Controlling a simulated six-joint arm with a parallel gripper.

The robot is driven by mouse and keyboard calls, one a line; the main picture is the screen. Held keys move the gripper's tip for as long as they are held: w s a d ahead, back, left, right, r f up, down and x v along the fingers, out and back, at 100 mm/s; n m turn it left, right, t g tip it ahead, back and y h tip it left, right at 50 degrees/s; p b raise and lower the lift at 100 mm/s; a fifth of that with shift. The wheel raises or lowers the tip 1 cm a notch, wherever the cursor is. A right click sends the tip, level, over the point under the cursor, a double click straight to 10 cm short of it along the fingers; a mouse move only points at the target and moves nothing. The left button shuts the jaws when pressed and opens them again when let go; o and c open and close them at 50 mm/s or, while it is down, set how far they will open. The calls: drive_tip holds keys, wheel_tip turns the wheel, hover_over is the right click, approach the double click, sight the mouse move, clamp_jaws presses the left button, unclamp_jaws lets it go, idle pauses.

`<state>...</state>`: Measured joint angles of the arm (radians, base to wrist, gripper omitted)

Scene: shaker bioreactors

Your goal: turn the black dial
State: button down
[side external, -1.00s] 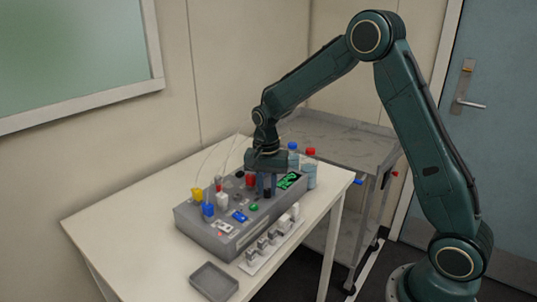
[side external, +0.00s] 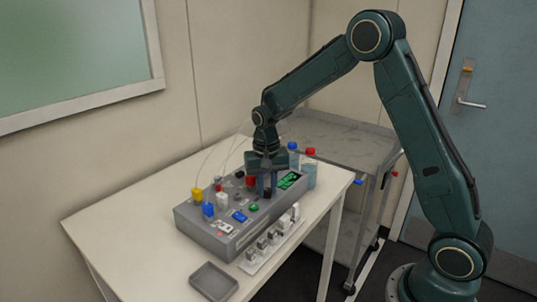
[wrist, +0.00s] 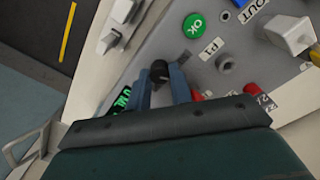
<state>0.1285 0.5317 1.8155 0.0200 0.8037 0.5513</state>
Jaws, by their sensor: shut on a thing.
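The black dial (wrist: 159,70) is a small round knob on the sloped face of the grey control box (side external: 205,239). My gripper (wrist: 161,84) is shut on the dial, with one blue-grey finger on each side of it in the wrist view. In the side view my gripper (side external: 267,185) points down at the right part of the box, beside the green-lit display (side external: 289,180). The fingers hide most of the dial there.
A green OK button (wrist: 194,25) and a grey port marked P1 (wrist: 224,62) lie close to the dial. Red, blue, white and yellow fittings crowd the box. Bottles with blue (side external: 292,146) and red (side external: 310,151) caps stand behind. An empty grey tray (side external: 214,282) lies in front.

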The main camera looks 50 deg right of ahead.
sight(266, 190)
drive_tip(key=n, duration=0.3)
drive_tip(key=shift+n, duration=0.4)
drive_tip(key=shift+r+n, duration=0.1)
drive_tip(key=shift+n, duration=1.7)
drive_tip(key=c, duration=1.3)
unclamp_jaws()
drive_tip(key=shift+o, duration=0.2)
wheel_tip(266, 190, up, 14)
drive_tip(key=shift+a, duration=0.15)
